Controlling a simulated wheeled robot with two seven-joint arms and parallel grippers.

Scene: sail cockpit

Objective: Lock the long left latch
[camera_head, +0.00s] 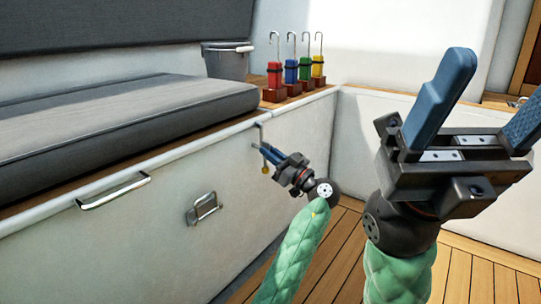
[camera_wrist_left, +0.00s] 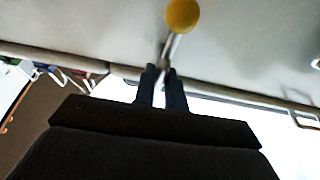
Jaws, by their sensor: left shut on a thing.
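The long latch (camera_head: 264,169) is a thin metal rod with a yellow ball end, hanging on the white bench front below the seat's right end. Its yellow ball also shows in the left wrist view (camera_wrist_left: 182,15), with the rod running down to my fingers. My left gripper (camera_head: 268,152) is shut on the rod, just above the yellow ball; its blue fingers show dark in the wrist view (camera_wrist_left: 160,75). The fingers hide part of the rod. My right gripper (camera_head: 495,90) is open and empty, raised close to the camera at the right.
A chrome handle (camera_head: 113,190) and a square metal latch (camera_head: 203,208) sit on the bench front, to the left. A grey cushion (camera_head: 120,115), a grey bucket (camera_head: 226,61) and several coloured hooked tools (camera_head: 275,76) are above. The wooden floor (camera_head: 345,250) is clear.

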